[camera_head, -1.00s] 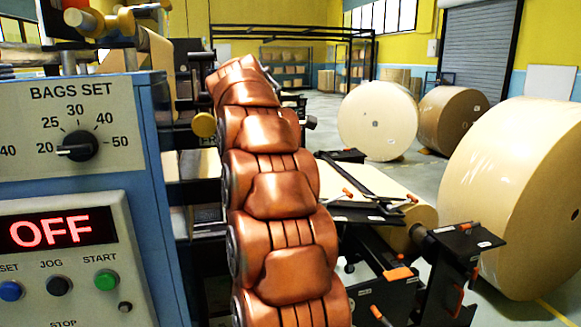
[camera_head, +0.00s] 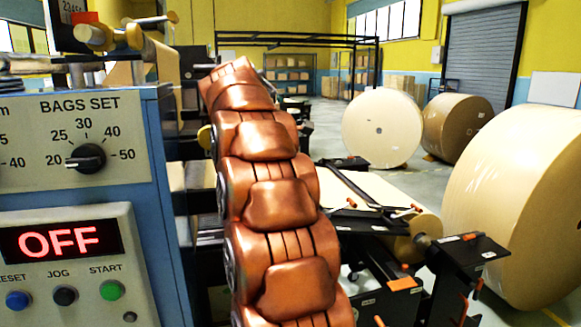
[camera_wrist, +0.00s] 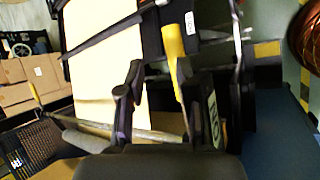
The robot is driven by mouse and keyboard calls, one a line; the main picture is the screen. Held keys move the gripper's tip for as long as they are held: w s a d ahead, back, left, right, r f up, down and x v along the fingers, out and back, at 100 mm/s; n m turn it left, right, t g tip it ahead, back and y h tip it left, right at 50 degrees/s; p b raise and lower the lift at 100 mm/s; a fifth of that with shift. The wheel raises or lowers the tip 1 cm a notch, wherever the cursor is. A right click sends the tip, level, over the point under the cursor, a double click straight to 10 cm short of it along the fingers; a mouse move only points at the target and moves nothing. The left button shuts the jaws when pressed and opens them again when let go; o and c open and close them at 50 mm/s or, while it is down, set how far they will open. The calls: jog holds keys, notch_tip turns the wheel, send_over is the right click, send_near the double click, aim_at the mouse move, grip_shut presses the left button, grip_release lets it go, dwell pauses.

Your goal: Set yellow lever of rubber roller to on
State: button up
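The yellow lever (camera_wrist: 172,42) shows in the wrist view as a slim bar at upper centre. My gripper (camera_wrist: 159,68) is open, with its two dark fingers spread. The lever's lower end reaches into the gap between them, close to the right finger; I cannot tell whether they touch. A pale label (camera_wrist: 214,118) beside the right finger appears to read ON, and a small white label (camera_wrist: 190,22) sits near the lever's top. In the head view my copper arm hides the gripper. A yellow knob (camera_head: 205,137) shows partly behind it; I cannot tell whether it is the lever.
A blue control panel (camera_head: 75,190) stands close on the left, its red display (camera_head: 60,240) reading OFF. Large paper rolls (camera_head: 525,205) stand on the right. Black machine brackets (camera_head: 465,250) with orange handles lie right of my arm. Open floor shows farther back.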

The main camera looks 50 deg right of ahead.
jog(key=shift+w+a+r+p, duration=0.15)
jog(key=shift+a+r+p, duration=0.2)
jog(key=shift+a+r, duration=0.35)
jog(key=shift+w+a+r+p, duration=0.1)
jog(key=shift+a+r+p, duration=0.3)
jog(key=shift+a, duration=0.45)
jog(key=shift+w+a+r+p, duration=0.15)
jog(key=shift+a+r+p, duration=0.15)
jog(key=shift+a+r, duration=0.4)
jog(key=shift+a+f, duration=0.1)
jog(key=shift+f, duration=0.05)
jog(key=shift+p, duration=0.45)
